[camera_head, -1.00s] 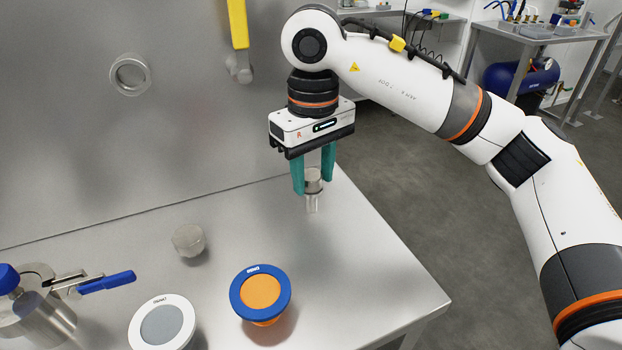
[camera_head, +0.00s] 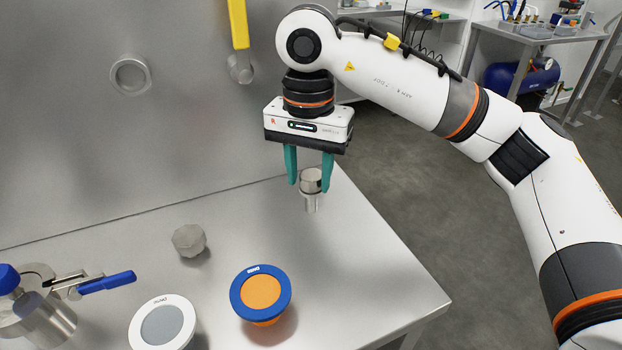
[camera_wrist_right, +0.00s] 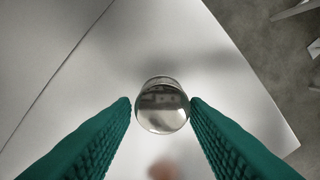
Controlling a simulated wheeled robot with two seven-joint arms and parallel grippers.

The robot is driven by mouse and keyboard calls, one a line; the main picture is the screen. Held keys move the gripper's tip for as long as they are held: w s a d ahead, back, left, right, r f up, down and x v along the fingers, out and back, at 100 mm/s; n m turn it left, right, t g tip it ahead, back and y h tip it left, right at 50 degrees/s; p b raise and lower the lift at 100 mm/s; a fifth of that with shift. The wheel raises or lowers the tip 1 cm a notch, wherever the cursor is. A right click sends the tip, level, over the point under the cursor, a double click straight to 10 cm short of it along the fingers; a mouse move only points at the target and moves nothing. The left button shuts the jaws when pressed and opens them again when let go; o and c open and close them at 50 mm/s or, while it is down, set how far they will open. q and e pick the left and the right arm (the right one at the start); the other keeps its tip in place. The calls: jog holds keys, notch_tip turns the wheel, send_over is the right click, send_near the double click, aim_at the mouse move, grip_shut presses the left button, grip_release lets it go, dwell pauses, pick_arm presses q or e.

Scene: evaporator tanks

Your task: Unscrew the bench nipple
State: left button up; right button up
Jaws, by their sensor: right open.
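The bench nipple (camera_head: 311,182) is a shiny metal cylinder standing upright near the back right part of the steel bench (camera_head: 350,262). A narrower metal stem shows below its wider top. My right gripper (camera_head: 309,188) points down with its two green fingers apart, one on each side of the nipple's top. In the right wrist view the nipple (camera_wrist_right: 162,106) shows as a round, reflective top between the open fingertips (camera_wrist_right: 160,102), close to both. I cannot tell whether a finger touches it. My left gripper is out of view.
A grey metal cap (camera_head: 188,240) lies left on the bench. A blue-and-orange button (camera_head: 261,293) and a white-and-grey one (camera_head: 163,325) stand in front. A blue-handled clamp vessel (camera_head: 45,310) is at far left. A yellow-handled valve (camera_head: 239,65) is on the wall behind.

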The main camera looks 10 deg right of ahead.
jog(key=m, duration=0.6)
jog(key=shift+w+a, duration=0.1)
jog(key=shift+w, duration=0.05)
grip_shut()
jog(key=n, duration=0.2)
jog(key=shift+n, duration=1.3)
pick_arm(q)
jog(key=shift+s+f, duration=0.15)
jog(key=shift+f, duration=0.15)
pick_arm(e)
jog(key=n, duration=0.5)
jog(key=shift+s+d+r, duration=0.1)
jog(key=shift+s+d, duration=0.1)
jog(key=shift+d, duration=0.05)
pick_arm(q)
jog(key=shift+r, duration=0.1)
